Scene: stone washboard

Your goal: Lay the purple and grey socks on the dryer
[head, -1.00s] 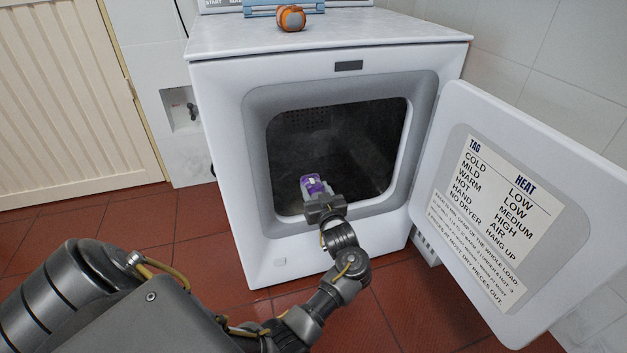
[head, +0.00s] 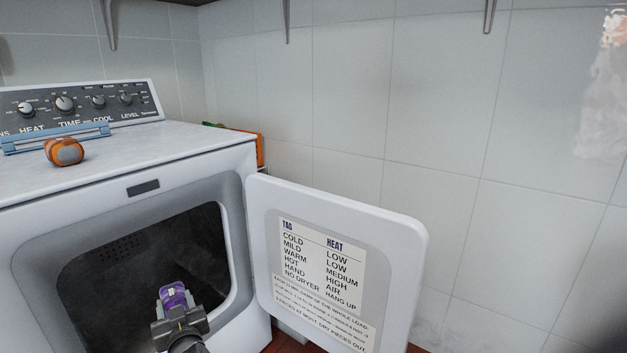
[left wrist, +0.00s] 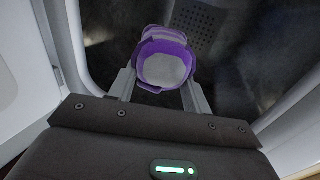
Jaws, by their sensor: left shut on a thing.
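The purple and grey socks (head: 174,294) are a small bundle held in my left gripper (head: 178,312), at the dryer's open front. In the left wrist view the socks (left wrist: 165,66) sit between the two fingers of my left gripper (left wrist: 164,88), purple around a pale grey middle. The white dryer (head: 215,163) stands at the left with its dark drum opening (head: 110,275) behind the socks. I cannot tell how far inside the opening the socks are. My right gripper is not in view.
The dryer door (head: 405,240) is swung open to the right, with a tag and heat chart (head: 322,285) on it. An orange object (head: 260,148) shows behind the dryer.

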